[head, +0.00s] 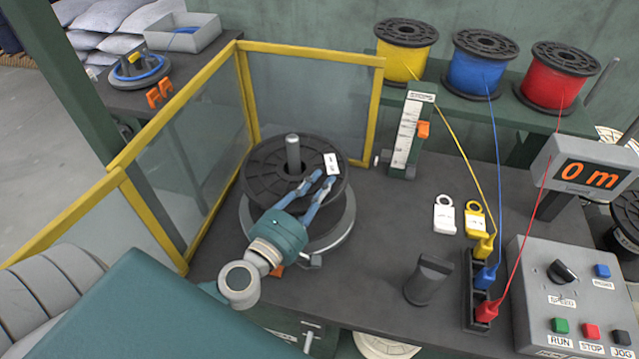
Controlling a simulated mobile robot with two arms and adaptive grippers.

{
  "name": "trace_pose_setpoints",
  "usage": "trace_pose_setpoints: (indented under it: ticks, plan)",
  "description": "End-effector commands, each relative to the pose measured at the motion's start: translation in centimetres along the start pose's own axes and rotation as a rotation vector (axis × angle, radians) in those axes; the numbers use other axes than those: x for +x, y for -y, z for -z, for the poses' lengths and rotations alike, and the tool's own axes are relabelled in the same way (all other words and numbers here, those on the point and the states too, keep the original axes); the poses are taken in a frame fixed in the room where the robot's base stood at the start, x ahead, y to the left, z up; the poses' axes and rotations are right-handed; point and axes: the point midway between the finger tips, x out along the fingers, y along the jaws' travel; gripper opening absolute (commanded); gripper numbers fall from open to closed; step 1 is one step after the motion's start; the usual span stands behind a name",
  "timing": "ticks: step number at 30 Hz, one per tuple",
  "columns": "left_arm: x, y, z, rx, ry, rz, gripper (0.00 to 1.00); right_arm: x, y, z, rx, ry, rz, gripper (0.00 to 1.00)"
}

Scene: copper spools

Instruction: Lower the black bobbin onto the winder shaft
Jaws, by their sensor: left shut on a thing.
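The black bobbin (262,172) is around the winder shaft (293,152), whose grey tip stands up through the middle of the bobbin's top flange. A white label is on the flange. Below is the round silver plate (338,232) of the winder; I cannot tell whether the bobbin touches it. My left gripper (325,178), teal with blue fingers, reaches over the front right of the bobbin and is shut on it. The fingers hide part of the flange. My right gripper is not in view.
A yellow-framed clear guard (244,95) stands left of and behind the winder. A white gauge (408,130) stands behind right. Yellow, blue and red spools stand at the back.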

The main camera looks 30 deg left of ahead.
Motion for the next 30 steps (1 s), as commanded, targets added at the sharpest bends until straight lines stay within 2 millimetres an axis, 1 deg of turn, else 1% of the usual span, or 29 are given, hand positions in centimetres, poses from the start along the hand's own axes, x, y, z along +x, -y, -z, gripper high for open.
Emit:
trace_pose_setpoints:
  ticks: [1, 4, 13, 16, 20, 27, 30]
  plan:
    - [0.1, -0.3, 0.0, 0.003, 0.0, -0.005, 0.2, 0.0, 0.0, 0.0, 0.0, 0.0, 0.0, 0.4]
    - [0.1, -0.2, 0.0, 0.003, 0.0, -0.005, 0.4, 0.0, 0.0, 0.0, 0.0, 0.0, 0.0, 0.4]
    - [-0.1, 0.2, 0.0, -0.002, 0.0, 0.004, 0.4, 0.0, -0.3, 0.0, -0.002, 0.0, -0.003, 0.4]
    - [-0.6, 0.2, 0.0, -0.001, 0.0, 0.003, 0.4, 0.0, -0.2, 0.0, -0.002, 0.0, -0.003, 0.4]
    - [-2.4, 0.2, 0.0, 0.0, 0.0, 0.005, 0.4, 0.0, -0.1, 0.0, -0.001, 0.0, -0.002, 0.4]
    - [-7.3, 0.2, 0.0, 0.004, 0.001, 0.007, 0.4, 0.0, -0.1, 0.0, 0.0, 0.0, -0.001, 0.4]
    - [-9.1, 0.1, 0.0, 0.003, 0.001, 0.003, 0.4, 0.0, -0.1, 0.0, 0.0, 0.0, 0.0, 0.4]
